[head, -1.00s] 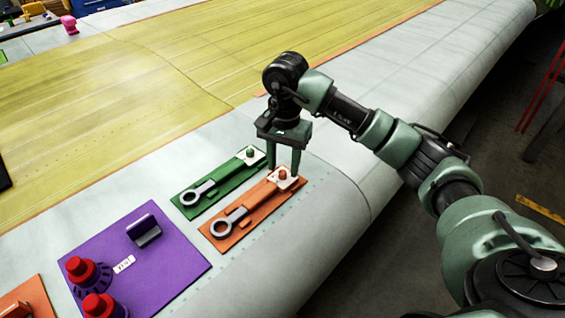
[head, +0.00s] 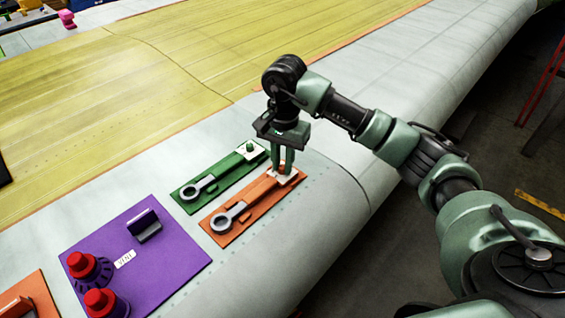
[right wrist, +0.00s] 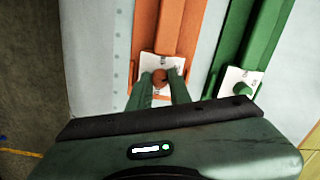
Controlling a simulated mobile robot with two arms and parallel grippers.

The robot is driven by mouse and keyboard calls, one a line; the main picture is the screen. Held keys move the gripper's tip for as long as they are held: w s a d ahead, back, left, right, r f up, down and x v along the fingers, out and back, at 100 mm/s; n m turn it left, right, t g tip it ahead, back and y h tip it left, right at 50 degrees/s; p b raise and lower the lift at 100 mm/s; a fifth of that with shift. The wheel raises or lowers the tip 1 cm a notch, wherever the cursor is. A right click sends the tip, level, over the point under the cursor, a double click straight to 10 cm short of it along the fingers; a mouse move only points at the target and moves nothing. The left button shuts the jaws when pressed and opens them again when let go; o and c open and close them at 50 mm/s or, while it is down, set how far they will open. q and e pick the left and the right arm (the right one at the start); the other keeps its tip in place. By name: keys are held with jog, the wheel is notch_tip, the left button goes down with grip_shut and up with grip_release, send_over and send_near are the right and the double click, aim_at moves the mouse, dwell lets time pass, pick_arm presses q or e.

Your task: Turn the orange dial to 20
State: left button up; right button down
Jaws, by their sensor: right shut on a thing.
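The orange dial (right wrist: 160,76) is a small knob on a white marked plate (right wrist: 151,95) at the end of an orange panel (head: 235,222). My right gripper (head: 281,168) points down over that end of the panel and is shut on the dial. In the right wrist view its two fingers (right wrist: 162,82) stand on either side of the knob. The marks on the plate are too small and partly covered to read. My left gripper is not in view.
A green panel (head: 222,178) with a green knob (head: 250,148) lies close beside the orange one. A purple panel (head: 170,262) with red knobs (head: 80,263) is at the lower left. The wing edge drops away at the right.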

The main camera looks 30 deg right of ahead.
jog(key=m+b, duration=0.2)
jog(key=shift+f+m, duration=0.15)
jog(key=shift+m, duration=0.15)
jog(key=m+b, duration=0.2)
jog(key=shift+m, duration=0.3)
jog(key=m+b, duration=0.2)
jog(key=m, duration=0.1)
jog(key=shift+m+b, duration=0.7)
jog(key=shift+m, duration=0.9)
jog(key=shift+r, duration=0.2)
jog(key=c, duration=1.3)
grip_release()
